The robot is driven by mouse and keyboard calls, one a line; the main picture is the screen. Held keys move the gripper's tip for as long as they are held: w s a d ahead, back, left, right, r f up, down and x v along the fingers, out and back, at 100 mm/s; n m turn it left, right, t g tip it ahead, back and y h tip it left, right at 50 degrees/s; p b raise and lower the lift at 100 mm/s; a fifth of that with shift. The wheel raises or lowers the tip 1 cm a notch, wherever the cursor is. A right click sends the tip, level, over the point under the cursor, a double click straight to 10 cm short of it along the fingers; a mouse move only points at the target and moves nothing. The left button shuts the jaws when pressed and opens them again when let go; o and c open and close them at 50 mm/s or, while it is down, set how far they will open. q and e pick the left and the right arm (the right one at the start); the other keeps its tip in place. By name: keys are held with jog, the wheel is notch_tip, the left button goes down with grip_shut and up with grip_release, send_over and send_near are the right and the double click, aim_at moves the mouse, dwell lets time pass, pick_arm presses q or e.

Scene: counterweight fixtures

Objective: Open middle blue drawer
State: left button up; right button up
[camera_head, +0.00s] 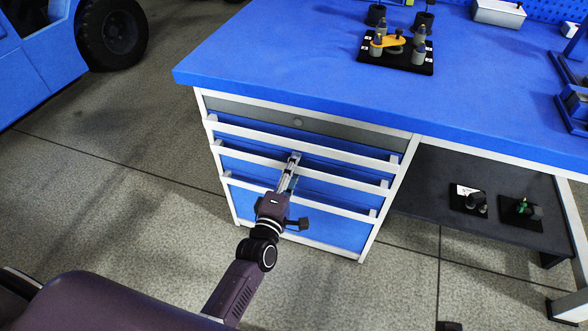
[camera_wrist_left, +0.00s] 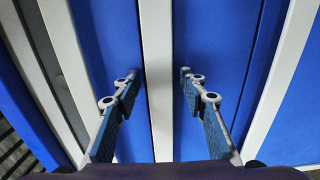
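The blue drawer unit under the bench has three blue drawers with white bar handles, all appearing closed. The middle drawer's white handle (camera_head: 340,176) crosses the front between the top handle (camera_head: 340,153) and the bottom handle (camera_head: 335,208). My left gripper (camera_head: 293,157) is at the middle handle, near its centre, and hides part of it. In the left wrist view, my left gripper (camera_wrist_left: 160,85) is open, with a white handle bar (camera_wrist_left: 158,60) running between its fingers. Gaps show on both sides of the bar.
The blue benchtop (camera_head: 270,60) overhangs the drawers and carries a black fixture (camera_head: 396,62) with a yellow part. A dark lower shelf (camera_head: 430,180) to the right holds two small black fixtures. A blue vehicle (camera_head: 40,60) stands at left. The floor before the drawers is open.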

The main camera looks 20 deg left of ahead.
pick_arm(q)
jog(key=shift+c, duration=0.4)
grip_shut()
